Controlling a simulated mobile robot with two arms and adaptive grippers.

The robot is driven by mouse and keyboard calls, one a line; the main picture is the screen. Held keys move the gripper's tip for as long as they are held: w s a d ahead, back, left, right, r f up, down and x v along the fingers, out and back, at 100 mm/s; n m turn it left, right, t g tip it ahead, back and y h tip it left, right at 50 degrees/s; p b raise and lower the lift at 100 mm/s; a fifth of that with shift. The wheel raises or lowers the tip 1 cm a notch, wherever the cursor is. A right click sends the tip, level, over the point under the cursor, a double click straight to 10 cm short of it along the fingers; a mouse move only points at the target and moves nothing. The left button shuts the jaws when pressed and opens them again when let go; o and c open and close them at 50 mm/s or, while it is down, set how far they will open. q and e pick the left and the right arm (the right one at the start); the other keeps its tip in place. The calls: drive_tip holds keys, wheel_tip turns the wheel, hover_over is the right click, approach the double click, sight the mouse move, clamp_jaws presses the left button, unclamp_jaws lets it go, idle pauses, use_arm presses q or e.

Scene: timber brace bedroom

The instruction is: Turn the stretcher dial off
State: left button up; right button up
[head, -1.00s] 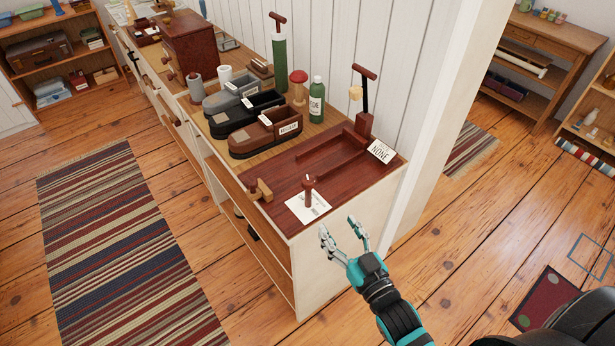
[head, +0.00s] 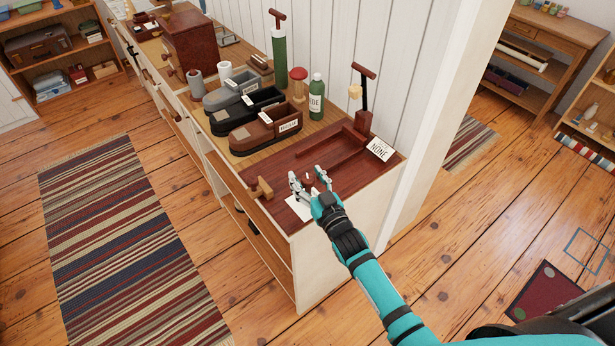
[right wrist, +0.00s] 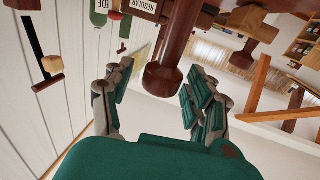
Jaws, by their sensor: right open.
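A dark red-brown knob (right wrist: 164,78), apparently the stretcher dial, has a round end and a narrower stem in the right wrist view. It stands on the red-brown board at the counter's near end. In the head view it is mostly hidden by my right gripper (head: 309,181). The gripper is open, with its fingers on either side of the knob; I cannot tell whether they touch it. A sign reading "NONE" (head: 380,149) stands at the board's right edge. My left gripper is out of view.
A green bottle (head: 317,98) and an upright T-handle (head: 364,95) are near the wall. A wooden peg (head: 262,189) sits at the board's left edge.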

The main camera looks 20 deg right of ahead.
drive_tip(key=shift+c, duration=0.3)
clamp_jaws()
drive_tip(key=shift+f, duration=0.1)
drive_tip(key=shift+w+f, duration=0.1)
drive_tip(key=shift+f, duration=0.05)
idle(0.3)
